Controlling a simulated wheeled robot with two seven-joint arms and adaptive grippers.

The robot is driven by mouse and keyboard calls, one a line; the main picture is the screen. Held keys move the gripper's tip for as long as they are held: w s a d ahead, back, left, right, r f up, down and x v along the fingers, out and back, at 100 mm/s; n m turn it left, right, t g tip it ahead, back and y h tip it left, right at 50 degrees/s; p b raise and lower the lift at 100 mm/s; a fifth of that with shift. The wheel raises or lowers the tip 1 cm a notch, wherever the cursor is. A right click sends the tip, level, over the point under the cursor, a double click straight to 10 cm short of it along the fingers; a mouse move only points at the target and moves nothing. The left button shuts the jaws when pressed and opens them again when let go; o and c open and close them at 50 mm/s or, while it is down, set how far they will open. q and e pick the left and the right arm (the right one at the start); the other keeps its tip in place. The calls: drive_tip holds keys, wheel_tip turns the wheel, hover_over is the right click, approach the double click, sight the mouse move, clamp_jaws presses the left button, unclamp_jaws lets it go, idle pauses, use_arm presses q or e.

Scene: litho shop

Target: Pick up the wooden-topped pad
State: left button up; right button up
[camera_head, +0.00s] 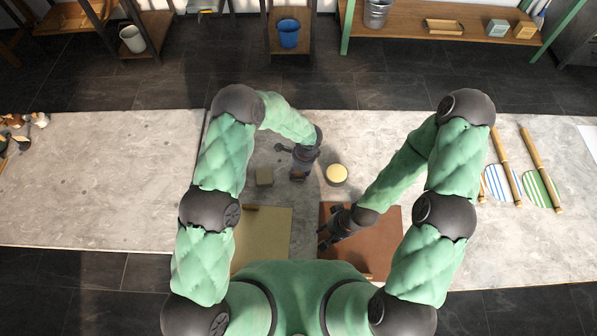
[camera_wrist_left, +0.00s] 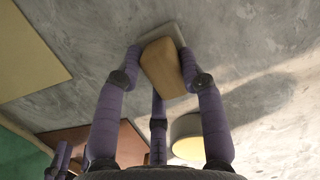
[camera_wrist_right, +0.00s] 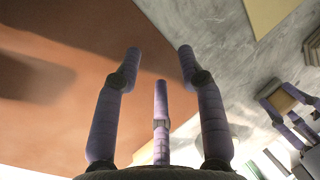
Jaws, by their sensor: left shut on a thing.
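The wooden-topped pad (camera_wrist_left: 168,66) is a small tan block between the fingers of my left gripper (camera_head: 292,165). It also shows between those fingers in the right wrist view (camera_wrist_right: 283,101). My left gripper is shut on it. A pale grey edge shows behind the block in the left wrist view; I cannot tell whether it is the pad's underside. In the head view the gripper hides the pad. Its height above the table is unclear. My right gripper (camera_wrist_right: 160,52) is open and empty over the brown board (camera_head: 385,252).
A small grey-beige block (camera_head: 264,176) shows left of my left gripper. A round cream-topped tin (camera_head: 337,173) stands to its right. An olive mat (camera_head: 265,240) lies in front. Wooden rods and striped pieces (camera_head: 497,182) lie at right. The table's left part (camera_head: 100,180) is mostly clear.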

use_arm(q)
drive_tip(key=shift+r, duration=0.45)
wheel_tip(320, 180, up, 2)
drive_tip(key=shift+w+r, duration=0.1)
drive_tip(key=s+a+r, duration=0.1)
drive_tip(key=s+r, duration=0.9)
drive_tip(key=s, duration=0.4)
drive_tip(key=o, duration=0.4)
drive_tip(key=shift+c, duration=1.4)
